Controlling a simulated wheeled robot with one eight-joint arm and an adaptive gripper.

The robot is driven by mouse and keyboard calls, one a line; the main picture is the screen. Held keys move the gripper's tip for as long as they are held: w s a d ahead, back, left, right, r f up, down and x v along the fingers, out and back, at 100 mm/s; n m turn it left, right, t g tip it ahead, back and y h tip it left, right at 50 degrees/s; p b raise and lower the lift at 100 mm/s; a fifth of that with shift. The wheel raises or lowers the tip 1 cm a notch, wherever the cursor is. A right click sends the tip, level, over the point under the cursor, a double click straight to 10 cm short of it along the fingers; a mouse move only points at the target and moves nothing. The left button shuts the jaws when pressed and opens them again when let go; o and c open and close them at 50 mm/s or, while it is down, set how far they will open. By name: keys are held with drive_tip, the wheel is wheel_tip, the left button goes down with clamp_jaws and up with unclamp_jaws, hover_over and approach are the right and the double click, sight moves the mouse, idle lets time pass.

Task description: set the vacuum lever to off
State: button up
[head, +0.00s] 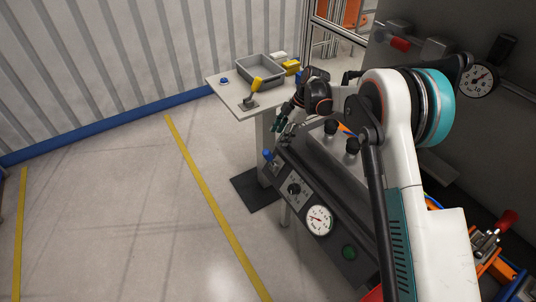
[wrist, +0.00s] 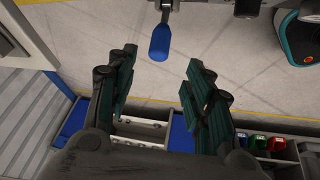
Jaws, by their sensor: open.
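The lever has a blue handle (head: 267,154) and stands at the far left end of the dark control panel (head: 331,242) in the head view. In the wrist view the blue lever handle (wrist: 159,43) hangs from a metal stem at the top centre. My gripper (head: 278,126) is over that end of the panel, just above the lever in the head picture. In the wrist view my gripper (wrist: 162,62) is open and empty, its dark green fingers to either side below the handle's end. I see no contact. The lever's marked positions are too small to read.
The panel also bears a black knob (head: 294,189), a white dial gauge (head: 319,220) and a green button (head: 349,253). A side table (head: 225,92) with a grey tray (head: 262,75) and a yellow-handled tool (head: 255,86) stands behind. The floor at left is clear.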

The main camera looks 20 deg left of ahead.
sight(268, 161)
drive_tip(key=b+x, duration=0.2)
drive_tip(key=x, duration=1)
drive_tip(key=shift+f+b, duration=0.15)
drive_tip(key=shift+b, duration=0.2)
clamp_jaws()
